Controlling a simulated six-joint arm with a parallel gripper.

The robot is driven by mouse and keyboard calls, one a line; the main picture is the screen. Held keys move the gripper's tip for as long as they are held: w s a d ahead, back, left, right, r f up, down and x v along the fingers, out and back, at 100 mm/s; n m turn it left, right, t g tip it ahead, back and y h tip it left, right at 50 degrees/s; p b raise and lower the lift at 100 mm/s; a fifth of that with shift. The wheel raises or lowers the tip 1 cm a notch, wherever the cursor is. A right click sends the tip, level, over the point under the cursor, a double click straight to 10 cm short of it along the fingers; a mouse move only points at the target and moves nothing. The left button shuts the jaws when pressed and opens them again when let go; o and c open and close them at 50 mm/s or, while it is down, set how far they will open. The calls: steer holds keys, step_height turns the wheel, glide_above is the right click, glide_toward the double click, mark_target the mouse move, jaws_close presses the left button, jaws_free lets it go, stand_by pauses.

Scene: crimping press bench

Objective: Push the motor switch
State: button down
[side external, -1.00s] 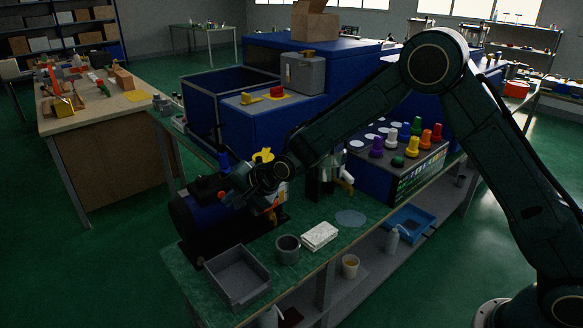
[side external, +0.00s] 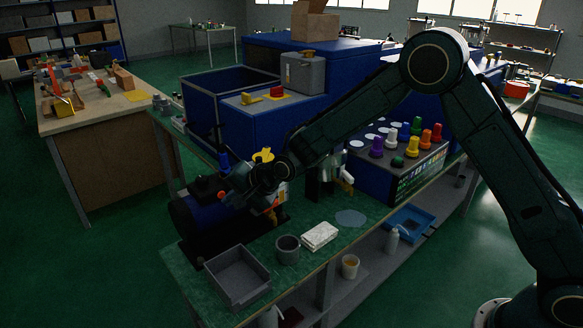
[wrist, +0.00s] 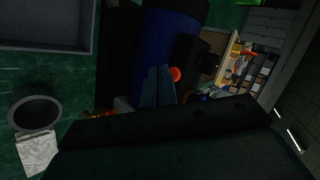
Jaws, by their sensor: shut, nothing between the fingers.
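The motor is a dark blue cylinder with black parts (side external: 200,214) at the near left end of the green bench. It also fills the upper middle of the wrist view (wrist: 172,35). A round orange-red button (wrist: 175,74), which looks like the motor switch, shows on its near side. My gripper (side external: 232,192) is at the motor's right side in the side view, shut and empty. In the wrist view its narrow fingers (wrist: 158,86) point toward the motor, just left of the button. I cannot tell whether they touch it. The dark gripper body hides the lower area.
A grey tray (side external: 262,279), a dark cup (side external: 288,248) and a folded white cloth (side external: 319,236) lie in front of the motor. A blue press (side external: 252,128) stands behind. A box with several coloured knobs (side external: 412,168) stands to the right.

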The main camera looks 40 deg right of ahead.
steer(key=shift+w, duration=0.2)
steer(key=shift+w, duration=0.25)
stand_by(0.7)
steer(key=shift+s, duration=0.45)
steer(key=shift+s, duration=0.1)
stand_by(0.4)
steer(key=shift+s, duration=2.9)
steer(key=shift+r, duration=0.1)
